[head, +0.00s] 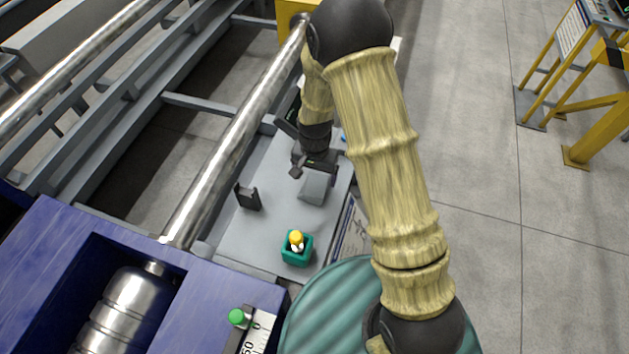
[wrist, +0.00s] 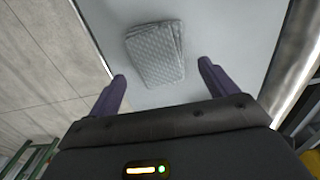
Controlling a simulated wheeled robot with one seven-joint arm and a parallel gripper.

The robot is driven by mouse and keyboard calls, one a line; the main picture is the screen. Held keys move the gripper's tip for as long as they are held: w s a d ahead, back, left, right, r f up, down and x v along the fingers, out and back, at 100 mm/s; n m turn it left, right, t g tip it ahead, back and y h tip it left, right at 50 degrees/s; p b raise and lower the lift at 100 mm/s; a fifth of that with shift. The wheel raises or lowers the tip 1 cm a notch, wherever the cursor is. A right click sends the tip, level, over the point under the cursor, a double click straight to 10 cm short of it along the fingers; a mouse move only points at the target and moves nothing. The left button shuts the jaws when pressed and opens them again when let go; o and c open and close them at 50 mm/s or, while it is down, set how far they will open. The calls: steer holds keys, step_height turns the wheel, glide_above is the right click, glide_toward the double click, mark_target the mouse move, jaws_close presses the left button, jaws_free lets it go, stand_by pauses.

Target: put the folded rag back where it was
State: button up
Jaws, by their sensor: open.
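The folded rag (wrist: 155,52) is a light grey, quilted, layered pad lying on the pale grey table (wrist: 215,20). In the head view the rag (head: 313,189) shows just below my gripper (head: 315,168). In the wrist view my gripper (wrist: 162,74) is open, with its two dark fingers apart and nothing between them. The rag lies beyond the fingertips, roughly centred between them. No marked place for the rag is clear to see.
A dark upright bracket (head: 248,197) stands left of the rag. A teal box (head: 297,248) with yellow and white items stands nearer. A long shiny bar (head: 232,138) runs along the table's left side. The tabletop between bracket and box is clear.

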mark_target(316, 184)
step_height(316, 184, up, 7)
steer(key=shift+r+b, duration=0.15)
steer(key=shift+b, duration=0.15)
stand_by(0.5)
steer(key=s+d+r+n+t, duration=0.2)
steer(key=s+d+r+n, duration=0.2)
steer(key=s+d+r, duration=0.7)
steer(key=s+d, duration=0.1)
steer(key=d, duration=0.1)
steer(key=shift+s+d+t, duration=0.15)
steer(key=shift+d+t, duration=0.15)
steer(key=shift+c, duration=0.5)
